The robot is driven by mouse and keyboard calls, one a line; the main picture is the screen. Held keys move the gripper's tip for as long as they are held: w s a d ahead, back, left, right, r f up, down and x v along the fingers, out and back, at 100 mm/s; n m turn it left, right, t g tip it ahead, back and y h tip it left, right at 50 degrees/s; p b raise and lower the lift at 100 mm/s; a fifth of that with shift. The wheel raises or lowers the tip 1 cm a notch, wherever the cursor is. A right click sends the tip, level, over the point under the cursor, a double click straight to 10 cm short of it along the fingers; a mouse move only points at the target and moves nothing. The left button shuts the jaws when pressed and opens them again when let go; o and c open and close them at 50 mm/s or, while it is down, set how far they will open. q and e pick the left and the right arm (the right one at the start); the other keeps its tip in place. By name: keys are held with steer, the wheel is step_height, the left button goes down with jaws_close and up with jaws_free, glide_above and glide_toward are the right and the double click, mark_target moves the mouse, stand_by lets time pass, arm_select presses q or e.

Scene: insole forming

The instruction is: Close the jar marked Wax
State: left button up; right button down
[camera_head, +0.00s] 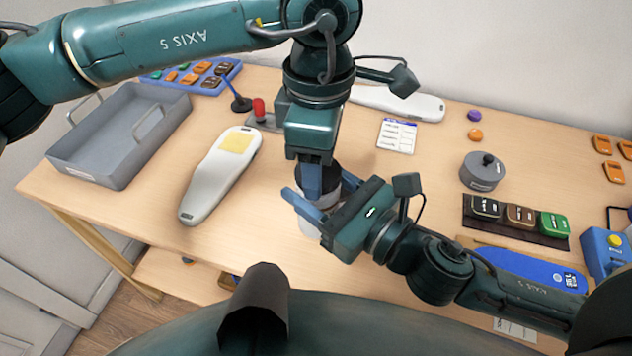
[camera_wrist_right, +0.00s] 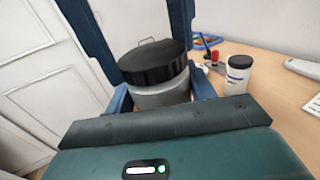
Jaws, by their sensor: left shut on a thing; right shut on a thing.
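A jar with a grey-white body (camera_head: 308,228) and a black lid (camera_head: 331,178) stands between my two grippers in the head view. In the right wrist view, the ribbed black lid (camera_wrist_right: 155,62) sits on top of the grey body (camera_wrist_right: 162,94); I cannot tell how tightly. No label on it is readable. My left gripper (camera_head: 320,185) points down from above, shut on the lid. Its dark blue fingers flank the lid in the right wrist view. My right gripper (camera_head: 318,198) comes from the right, shut around the body. Both grippers partly hide the jar in the head view.
Another white jar with a black lid (camera_wrist_right: 239,76) stands beyond in the right wrist view. A grey tray (camera_head: 103,163), white sole-shaped piece (camera_head: 208,190), red-knobbed tool (camera_head: 259,109) and lidded grey pot (camera_head: 482,172) surround the work area. Coloured blocks (camera_head: 520,216) lie right.

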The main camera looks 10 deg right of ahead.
arm_select(q)
steer(key=m, duration=1)
steer(key=o, duration=1.1)
steer(key=shift+o, duration=0.2)
step_height(320, 180, up, 12)
